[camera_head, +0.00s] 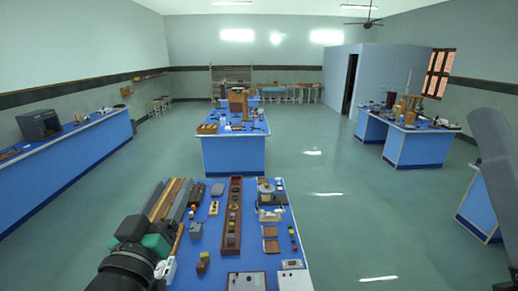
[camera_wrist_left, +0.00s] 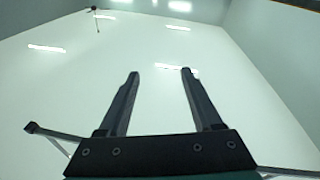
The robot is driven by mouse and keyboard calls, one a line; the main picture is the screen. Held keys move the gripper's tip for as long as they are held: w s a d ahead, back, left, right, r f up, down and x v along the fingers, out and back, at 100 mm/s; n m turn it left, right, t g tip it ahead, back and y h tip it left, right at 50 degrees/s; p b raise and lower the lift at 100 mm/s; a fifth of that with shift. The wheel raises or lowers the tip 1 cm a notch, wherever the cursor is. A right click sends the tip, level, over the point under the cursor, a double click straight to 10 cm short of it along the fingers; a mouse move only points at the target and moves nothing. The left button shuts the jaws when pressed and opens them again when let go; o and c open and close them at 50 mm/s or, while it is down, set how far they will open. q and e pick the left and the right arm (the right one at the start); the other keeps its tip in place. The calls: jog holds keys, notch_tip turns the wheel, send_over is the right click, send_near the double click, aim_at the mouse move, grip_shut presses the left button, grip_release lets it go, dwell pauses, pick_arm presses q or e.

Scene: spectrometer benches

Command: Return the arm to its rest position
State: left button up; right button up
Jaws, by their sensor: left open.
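My left arm comes in at the lower left of the head view. Its left gripper (camera_head: 175,183) is over the left edge of the near blue bench (camera_head: 210,262), with its fingers pointing away from the camera. In the left wrist view the left gripper (camera_wrist_left: 160,72) has its two dark fingers well apart, with nothing between them. My right gripper is in neither view.
The near bench holds a long brown wooden rack (camera_head: 232,218), small blocks and instruments. A second blue bench (camera_head: 233,156) stands beyond it, another (camera_head: 420,148) at the right. A long counter (camera_head: 75,160) lines the left wall. Open floor (camera_head: 345,205) lies to the right.

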pick_arm(q)
jog(key=s+a+r+m+t+h, duration=0.1)
jog(key=s+r+t, duration=0.6)
jog(key=s+r, duration=1.1)
jog(key=shift+s+a+m, duration=0.15)
jog(key=shift+s+m, duration=0.65)
jog(key=shift+s, duration=0.15)
